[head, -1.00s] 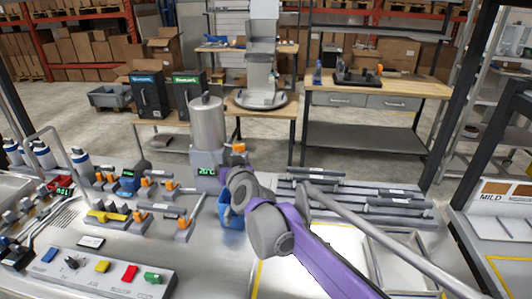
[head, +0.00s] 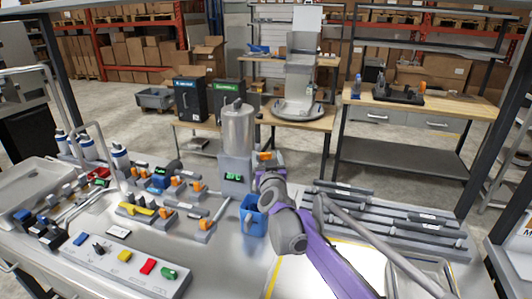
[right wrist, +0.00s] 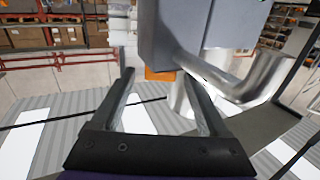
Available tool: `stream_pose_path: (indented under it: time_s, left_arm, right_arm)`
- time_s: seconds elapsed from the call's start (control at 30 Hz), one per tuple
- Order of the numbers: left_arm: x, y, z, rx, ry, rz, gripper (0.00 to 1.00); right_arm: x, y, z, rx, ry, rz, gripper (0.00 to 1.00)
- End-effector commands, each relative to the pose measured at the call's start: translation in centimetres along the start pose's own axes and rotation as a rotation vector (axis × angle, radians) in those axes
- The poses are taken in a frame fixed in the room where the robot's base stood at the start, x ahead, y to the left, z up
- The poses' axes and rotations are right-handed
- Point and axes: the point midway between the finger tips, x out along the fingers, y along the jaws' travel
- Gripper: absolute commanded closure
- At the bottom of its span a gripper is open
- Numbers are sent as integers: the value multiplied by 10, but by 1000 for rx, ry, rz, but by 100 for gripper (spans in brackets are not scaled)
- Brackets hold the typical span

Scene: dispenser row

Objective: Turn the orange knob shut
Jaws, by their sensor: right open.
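A metal dispenser (head: 237,130) with a grey base and a small green display stands at the middle of the bench in the head view. An orange knob (head: 265,156) shows at its right side, partly hidden by my right arm. My right gripper (right wrist: 157,76) is open in the right wrist view. An orange part (right wrist: 158,73), seemingly this knob, shows between its fingertips, below a grey box and beside a bent metal pipe. I cannot tell whether the fingers touch it. The knob's turn angle is unclear. My left gripper is not in view.
A blue container (head: 253,216) stands just below the dispenser. Several small orange-handled valves (head: 197,186) sit to its left. A panel of coloured switches (head: 130,262) lies at the front left. Grey rails (head: 390,215) lie to the right of my arm.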

Motion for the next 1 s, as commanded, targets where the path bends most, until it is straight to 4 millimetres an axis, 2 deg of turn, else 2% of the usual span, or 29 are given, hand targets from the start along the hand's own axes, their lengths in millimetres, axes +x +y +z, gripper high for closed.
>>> stream_pose_path:
  time_s: [0.2, 0.53, 0.9, 0.97, 1.0]
  left_arm:
    - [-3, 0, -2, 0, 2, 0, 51]
    - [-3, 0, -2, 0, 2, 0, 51]
    - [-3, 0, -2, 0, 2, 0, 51]
    - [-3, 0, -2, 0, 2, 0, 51]
    - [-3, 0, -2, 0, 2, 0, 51]
  right_arm:
    - [18, 0, 0, -1, 0, 0, 22]
    - [20, 0, 0, 0, 0, -1, 24]
    - [20, 0, 0, 0, 0, -1, 91]
    - [20, 0, 0, 0, 0, -1, 100]
    - [20, 0, 0, 0, 0, -1, 100]
